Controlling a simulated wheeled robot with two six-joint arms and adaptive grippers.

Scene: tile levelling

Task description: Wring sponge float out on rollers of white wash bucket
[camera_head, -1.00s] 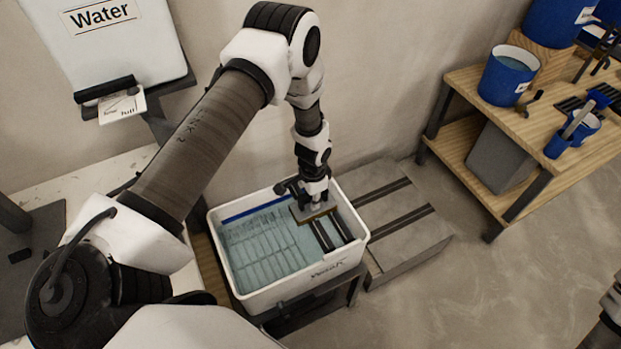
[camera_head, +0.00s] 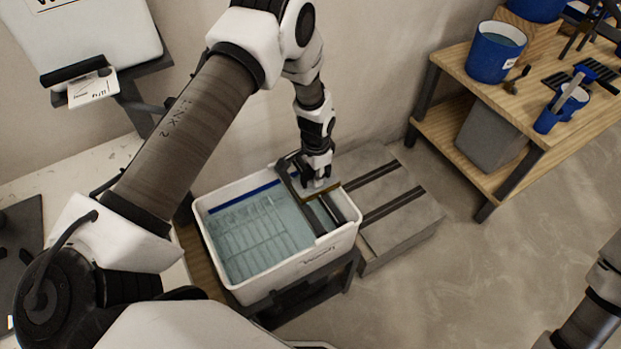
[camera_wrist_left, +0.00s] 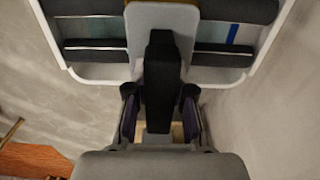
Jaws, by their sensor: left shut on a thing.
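The white wash bucket (camera_head: 300,272) holds bluish water and has dark rollers (camera_head: 331,211) across its right end. My left gripper (camera_head: 317,174) is shut on the sponge float and holds it at the back part of the rollers. The float's tan edge (camera_head: 322,193) shows in the head view. In the left wrist view, the float's pale plate (camera_wrist_left: 142,25) and dark handle (camera_wrist_left: 160,85) lie between the fingers (camera_wrist_left: 160,115), with rollers (camera_wrist_left: 95,43) on both sides. I cannot tell whether the sponge presses on the rollers. My right gripper is out of view.
A grey stepped block (camera_head: 400,222) stands right of the bucket against the wall. A wooden shelf (camera_head: 460,137) with a blue bucket (camera_head: 496,52) and tools stands at the right. A white water container (camera_head: 90,35) is at the upper left.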

